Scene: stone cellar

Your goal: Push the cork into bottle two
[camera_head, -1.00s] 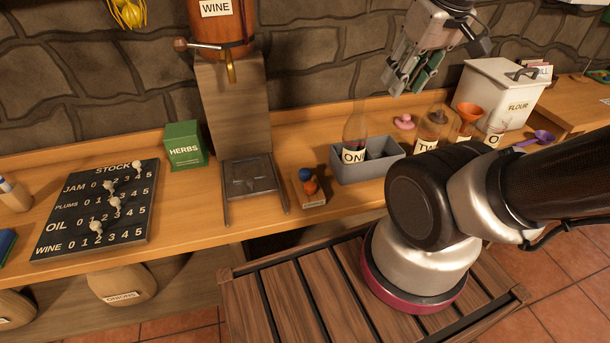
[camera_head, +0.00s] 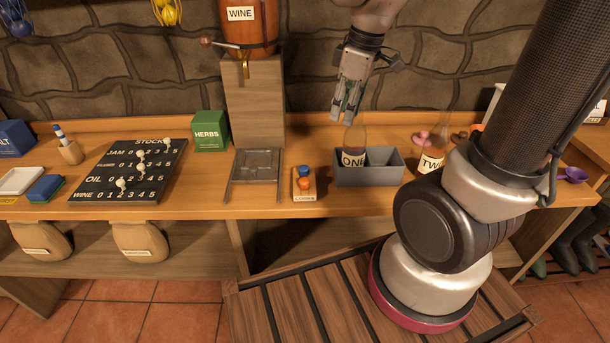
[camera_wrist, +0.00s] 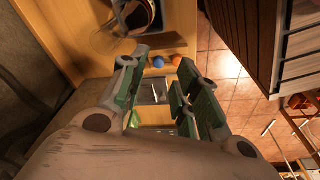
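Bottle two (camera_head: 431,160) is clear glass with a "TWO" label and stands right of the grey crate, partly hidden by my arm. I cannot tell whether its mouth is stopped. Bottle one (camera_head: 354,157) stands in the crate's left part. A small wooden tray (camera_head: 304,196), apparently labelled for corks, holds a blue piece (camera_head: 304,171) and an orange piece (camera_head: 306,183). My gripper (camera_head: 347,116) hangs open and empty, appearing just above bottle one. In the wrist view, the blue ball (camera_wrist: 158,62) and orange ball (camera_wrist: 177,60) show beyond the parted fingers.
The grey crate (camera_head: 370,181) has a free compartment at right. The wine barrel stand (camera_head: 255,115) is left of my gripper, with a green herbs box (camera_head: 210,131) and stock board (camera_head: 128,172) further left. The counter's front between board and stand is clear.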

